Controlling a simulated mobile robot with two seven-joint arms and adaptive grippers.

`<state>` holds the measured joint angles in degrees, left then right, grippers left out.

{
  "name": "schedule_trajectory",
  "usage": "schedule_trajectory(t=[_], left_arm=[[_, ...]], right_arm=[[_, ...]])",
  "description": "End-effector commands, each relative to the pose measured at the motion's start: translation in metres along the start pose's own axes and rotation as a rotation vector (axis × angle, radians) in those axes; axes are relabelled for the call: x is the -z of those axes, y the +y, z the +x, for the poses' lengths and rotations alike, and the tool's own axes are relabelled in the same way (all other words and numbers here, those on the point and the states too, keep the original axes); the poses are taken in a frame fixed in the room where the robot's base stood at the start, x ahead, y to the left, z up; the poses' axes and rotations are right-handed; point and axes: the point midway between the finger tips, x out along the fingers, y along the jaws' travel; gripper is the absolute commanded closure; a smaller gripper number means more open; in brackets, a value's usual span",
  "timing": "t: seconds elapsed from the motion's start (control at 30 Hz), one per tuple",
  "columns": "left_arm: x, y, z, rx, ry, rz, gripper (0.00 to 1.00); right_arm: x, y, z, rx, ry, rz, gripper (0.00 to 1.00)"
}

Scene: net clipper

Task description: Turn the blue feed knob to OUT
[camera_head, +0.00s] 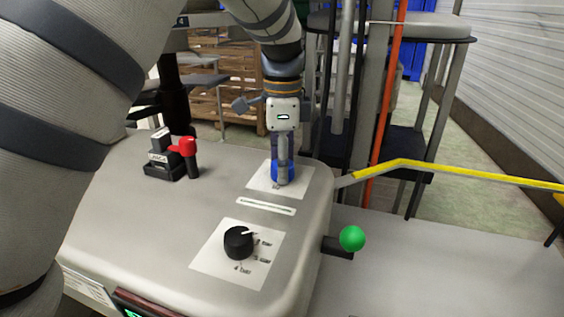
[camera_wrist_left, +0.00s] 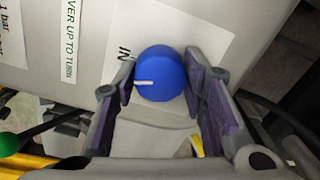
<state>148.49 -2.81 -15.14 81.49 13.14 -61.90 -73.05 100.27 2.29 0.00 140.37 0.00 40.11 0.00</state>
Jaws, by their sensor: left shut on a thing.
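The blue feed knob (camera_head: 283,172) stands on a white label plate (camera_head: 262,181) at the far right of the grey machine top. My left gripper (camera_head: 283,165) comes down over it from above and is shut on it. In the left wrist view the blue knob (camera_wrist_left: 161,74) sits between the two purple-padded fingers of the left gripper (camera_wrist_left: 160,85). A white pointer line on the knob points left, toward the letters "IN" on the plate. The OUT marking is not visible, and the fingers hide part of the plate. My right gripper is not in view.
A black knob (camera_head: 238,242) on a white scale plate is nearer the front. A red-handled lever (camera_head: 186,150) stands at the left. A green ball-tipped lever (camera_head: 352,238) sticks out at the right side. A yellow rail (camera_head: 440,171) runs off to the right.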

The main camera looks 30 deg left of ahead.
Motion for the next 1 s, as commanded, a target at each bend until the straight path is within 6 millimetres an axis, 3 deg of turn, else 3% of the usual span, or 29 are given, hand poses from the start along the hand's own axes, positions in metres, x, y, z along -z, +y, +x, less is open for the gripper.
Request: schedule_trajectory(t=[1.0], left_arm=[[-0.0002,0.0001,0.0002,0.0,-0.001,-0.964,0.9]], right_arm=[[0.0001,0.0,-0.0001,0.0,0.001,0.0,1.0]])
